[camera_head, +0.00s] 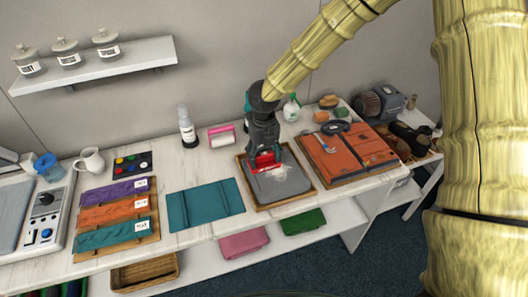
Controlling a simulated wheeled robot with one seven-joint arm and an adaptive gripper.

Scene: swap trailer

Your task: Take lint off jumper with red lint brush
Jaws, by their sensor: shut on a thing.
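A folded grey jumper (281,186) lies in a wooden tray (262,205) on the white table. A pale patch of lint (283,171) shows on its upper part. My gripper (264,150) points down over the jumper's upper left and is shut on the red lint brush (266,161). The brush is at or just above the jumper, left of the pale patch; I cannot tell whether it touches. The fingers hide part of the brush.
Right of the tray is a board with an orange-brown garment (356,155). A teal folded cloth (205,205) lies to the left. A spray bottle (291,108), a white bottle (187,128) and a pink-handled item (221,135) stand behind. A shelf (95,67) holds jars.

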